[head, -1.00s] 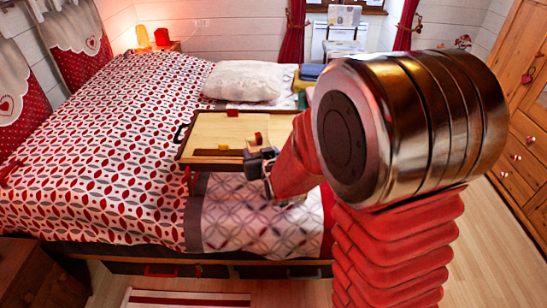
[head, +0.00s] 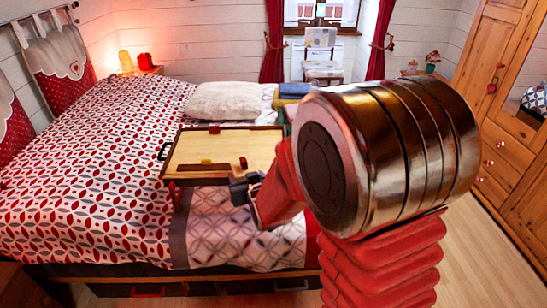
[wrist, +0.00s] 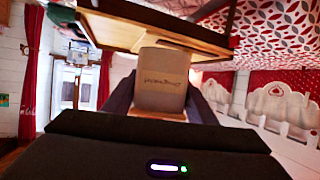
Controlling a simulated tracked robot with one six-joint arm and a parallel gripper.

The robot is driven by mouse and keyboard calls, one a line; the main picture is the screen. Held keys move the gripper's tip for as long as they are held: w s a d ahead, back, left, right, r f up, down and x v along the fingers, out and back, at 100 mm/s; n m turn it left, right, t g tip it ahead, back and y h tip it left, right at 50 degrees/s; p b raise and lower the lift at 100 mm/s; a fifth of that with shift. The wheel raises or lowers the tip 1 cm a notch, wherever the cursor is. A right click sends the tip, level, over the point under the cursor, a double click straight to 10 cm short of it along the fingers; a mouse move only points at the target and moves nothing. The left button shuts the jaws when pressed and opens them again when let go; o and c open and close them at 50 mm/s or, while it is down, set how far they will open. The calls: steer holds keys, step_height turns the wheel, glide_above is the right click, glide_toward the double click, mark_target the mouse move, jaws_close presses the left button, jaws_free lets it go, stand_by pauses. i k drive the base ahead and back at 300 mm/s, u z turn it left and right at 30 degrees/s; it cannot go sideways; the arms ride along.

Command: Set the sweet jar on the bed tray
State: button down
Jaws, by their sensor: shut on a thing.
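The bed tray (head: 183,152) is a wooden tray with a dark rim and pale surface, standing on legs on the bed. My gripper (head: 243,190) is at the tray's front right edge in the head view. In the wrist view its dark fingers (wrist: 158,98) are shut on a beige jar (wrist: 162,85) with dark writing, which I take as the sweet jar. The tray's edge (wrist: 150,18) shows close beyond the jar; I cannot tell whether they touch. In the head view the jar cannot be made out.
A wooden wardrobe (head: 505,150) stands at the right.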

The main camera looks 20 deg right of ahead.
mark_target(268, 154)
steer(key=k, duration=1.1)
steer(key=u, duration=0.2)
steer(key=i, duration=0.8)
steer(key=u, duration=0.65)
steer(key=i, duration=1.5)
steer(key=z, duration=0.35)
